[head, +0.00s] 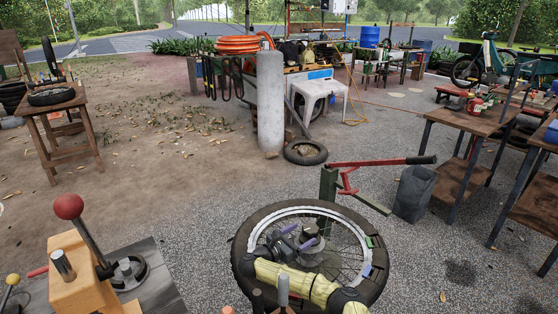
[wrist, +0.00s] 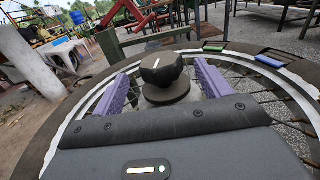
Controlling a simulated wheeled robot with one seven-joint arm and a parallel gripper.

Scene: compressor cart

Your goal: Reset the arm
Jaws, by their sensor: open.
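My gripper (head: 298,236) is over the middle of a spoked wheel with a black tyre (head: 243,240) in the head view. In the wrist view its two purple fingers (wrist: 162,78) are spread apart. Gaps show on both sides of the knob, so nothing is gripped. My yellow arm hides the near part of the wheel in the head view.
A stand with a red lever (head: 375,162) rises behind the wheel. A dark bin (head: 413,194) is right of it, near wooden workbenches (head: 470,121). A red-knobbed lever (head: 69,207) is at lower left. Open ground lies left.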

